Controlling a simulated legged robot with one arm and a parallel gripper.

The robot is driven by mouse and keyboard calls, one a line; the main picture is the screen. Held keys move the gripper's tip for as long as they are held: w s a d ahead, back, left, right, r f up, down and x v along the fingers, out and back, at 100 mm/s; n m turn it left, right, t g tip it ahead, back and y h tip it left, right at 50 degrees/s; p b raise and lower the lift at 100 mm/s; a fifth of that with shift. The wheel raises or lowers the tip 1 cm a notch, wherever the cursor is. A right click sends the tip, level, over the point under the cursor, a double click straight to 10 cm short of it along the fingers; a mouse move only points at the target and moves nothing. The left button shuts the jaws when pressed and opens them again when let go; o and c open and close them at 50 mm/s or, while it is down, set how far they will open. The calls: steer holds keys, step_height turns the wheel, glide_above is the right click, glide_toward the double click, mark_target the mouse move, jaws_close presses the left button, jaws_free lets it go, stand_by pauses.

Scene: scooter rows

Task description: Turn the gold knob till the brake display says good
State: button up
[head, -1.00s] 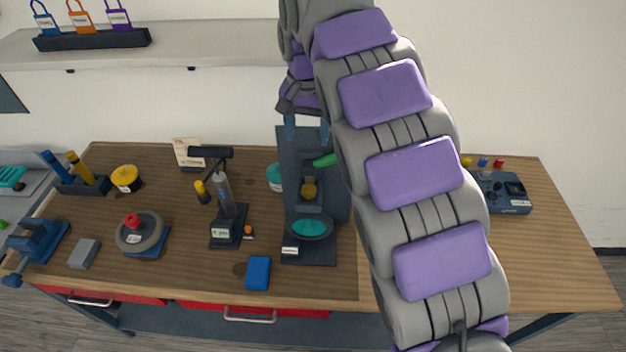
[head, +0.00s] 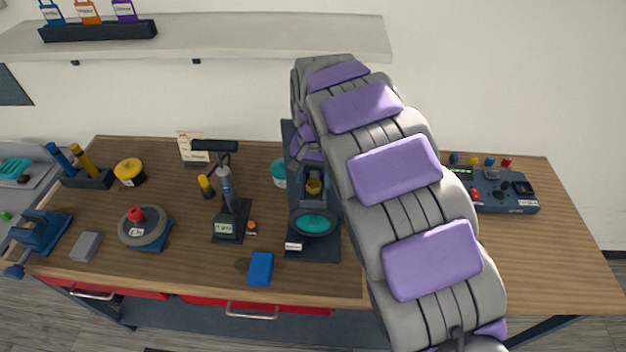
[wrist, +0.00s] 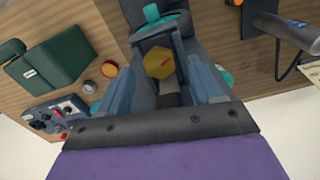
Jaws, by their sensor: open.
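The gold knob (head: 314,187) sits on a dark upright stand (head: 322,246), above a teal disc (head: 314,223). My gripper (wrist: 163,82) is open, with one blue finger on each side of the knob. I cannot tell whether the fingers touch it. In the head view my arm partly covers the stand. A dark console (head: 505,192) at the right has a small display with green marks, too small to read; I cannot tell if it is the brake display.
A pump with a small readout (head: 229,222) stands left of the stand, and a blue block (head: 261,268) lies in front. A grey wheel (head: 143,227) and a yellow roll (head: 129,172) are farther left. A shelf (head: 270,35) runs along the wall behind.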

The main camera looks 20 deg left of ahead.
steer(key=shift+f, duration=0.95)
steer(key=c, duration=1.1)
steer(key=shift+o, duration=0.2)
steer(key=shift+r+m+p, duration=0.15)
steer(key=shift+m+p, duration=0.55)
steer(key=shift+m, duration=0.8)
